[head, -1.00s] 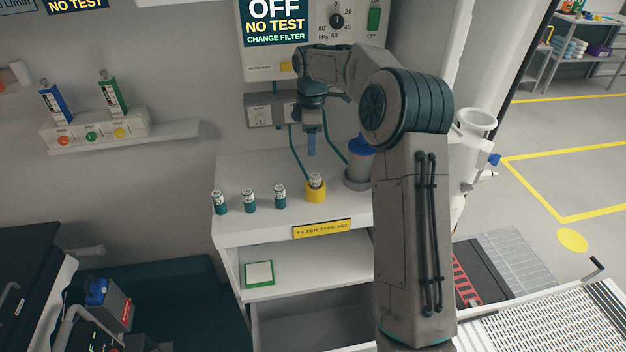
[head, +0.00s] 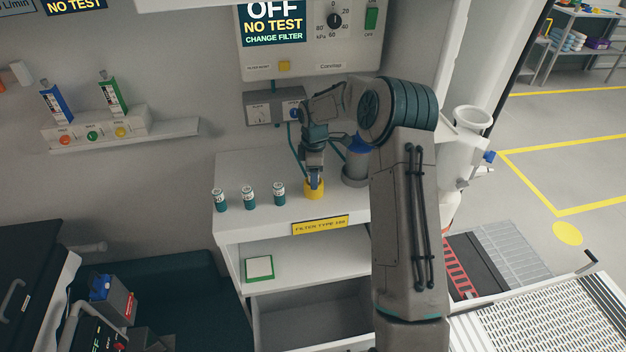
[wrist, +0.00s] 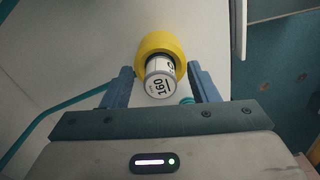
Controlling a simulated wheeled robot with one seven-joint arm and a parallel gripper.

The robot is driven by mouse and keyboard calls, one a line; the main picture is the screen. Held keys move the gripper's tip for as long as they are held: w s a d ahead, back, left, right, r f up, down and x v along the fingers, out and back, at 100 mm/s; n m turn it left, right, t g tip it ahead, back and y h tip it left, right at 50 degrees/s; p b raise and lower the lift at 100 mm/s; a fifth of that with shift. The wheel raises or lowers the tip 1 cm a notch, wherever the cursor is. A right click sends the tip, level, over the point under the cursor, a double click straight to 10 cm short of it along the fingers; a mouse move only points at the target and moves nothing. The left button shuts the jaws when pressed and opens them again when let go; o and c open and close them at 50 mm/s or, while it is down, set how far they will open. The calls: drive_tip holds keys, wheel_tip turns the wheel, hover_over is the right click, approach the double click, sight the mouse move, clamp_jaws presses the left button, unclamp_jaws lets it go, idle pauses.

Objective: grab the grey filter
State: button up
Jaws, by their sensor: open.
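The grey filter (wrist: 160,86) shows in the wrist view as a pale cylinder marked 160 on its end. It stands in a round yellow holder (wrist: 172,45), which also shows on the white counter in the head view (head: 314,192). My gripper (wrist: 161,76) is open, with one blue finger on each side of the filter; I cannot tell whether either touches it. In the head view my gripper (head: 315,181) points down right over the holder and hides the filter.
Three teal-and-white filters (head: 249,199) stand in a row left of the holder. A grey canister with a blue top (head: 356,165) stands close to its right. A yellow label (head: 320,226) is on the front edge of the counter (head: 240,228). The wall unit is behind.

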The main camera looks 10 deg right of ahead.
drive_tip(key=c, duration=1)
drive_tip(key=shift+r, duration=0.1)
drive_tip(key=shift+c, duration=0.2)
